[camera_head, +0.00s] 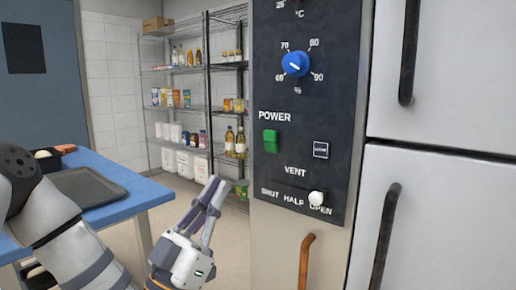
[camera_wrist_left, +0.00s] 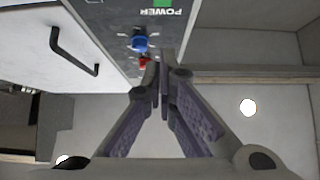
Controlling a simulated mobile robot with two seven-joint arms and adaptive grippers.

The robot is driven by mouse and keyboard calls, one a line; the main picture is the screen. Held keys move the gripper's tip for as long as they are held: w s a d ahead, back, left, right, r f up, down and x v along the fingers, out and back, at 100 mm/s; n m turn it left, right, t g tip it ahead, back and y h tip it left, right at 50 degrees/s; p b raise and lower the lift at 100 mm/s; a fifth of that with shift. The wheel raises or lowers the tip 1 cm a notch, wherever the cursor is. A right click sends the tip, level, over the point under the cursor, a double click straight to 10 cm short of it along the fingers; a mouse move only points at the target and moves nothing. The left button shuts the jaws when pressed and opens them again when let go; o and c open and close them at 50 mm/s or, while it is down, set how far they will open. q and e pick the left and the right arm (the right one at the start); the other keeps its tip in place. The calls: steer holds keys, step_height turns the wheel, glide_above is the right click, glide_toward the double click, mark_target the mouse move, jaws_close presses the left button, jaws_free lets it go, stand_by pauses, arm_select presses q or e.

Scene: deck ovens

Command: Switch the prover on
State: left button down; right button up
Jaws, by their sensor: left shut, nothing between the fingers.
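The prover's dark control panel (camera_head: 305,110) stands upright right of centre in the head view. Its green power switch (camera_head: 270,141) sits under the word POWER; I cannot tell its position. The switch also shows at the top edge of the left wrist view (camera_wrist_left: 163,3), upside down. A small square lamp or display (camera_head: 321,150) beside it looks dark. My left gripper (camera_head: 214,187) is shut and empty, pointing up, left of the panel and lower than the switch, apart from it. In the wrist view its fingertips (camera_wrist_left: 164,72) meet. My right gripper is not in view.
A blue knob (camera_head: 295,64) is above the switch, and a white vent slider knob (camera_head: 317,198) below, near OPEN. A copper-coloured handle (camera_head: 306,262) is under the panel. White doors with black handles (camera_head: 384,235) stand right. A blue table (camera_head: 115,205) with a dark tray is left.

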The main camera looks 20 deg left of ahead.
mark_target(271, 142)
arm_select(q)
steer(key=x, duration=0.4)
steer(key=w+f+x, duration=0.1)
steer(key=x, duration=0.3)
steer(key=w+f+p+x, duration=0.1)
steer(key=x, duration=0.3)
steer(key=shift+w+d+r, duration=0.2)
steer(key=shift+w+d, duration=0.05)
steer(key=shift+d, duration=0.25)
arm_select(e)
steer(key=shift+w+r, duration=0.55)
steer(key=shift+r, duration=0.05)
